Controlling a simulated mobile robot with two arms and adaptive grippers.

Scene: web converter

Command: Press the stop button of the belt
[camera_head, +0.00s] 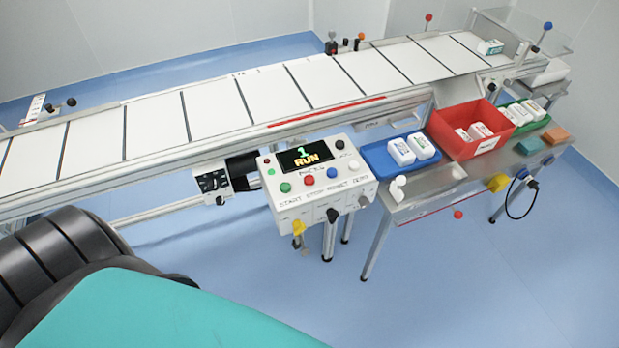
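A white control box (320,203) stands on a post in front of the belt. Its display (305,157) reads "1 RUN". A row of buttons runs along its lower face: green (285,187), red (309,180), blue (331,173) and a pale one (354,165). The label line below appears to read START, STOP, RESET and a last word too small to read surely; the red button sits above STOP. The conveyor belt (211,105), white with dark cross lines, runs behind the box. Neither gripper shows; only my own black and teal arm or body parts fill the lower left.
A small white-and-green carton (490,47) is on the belt's far right end. Right of the box, a metal table (430,200) holds a blue tray (377,161), a red bin (454,148) and a green tray (541,122), all with white packages. Blue floor (440,300) in front is clear.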

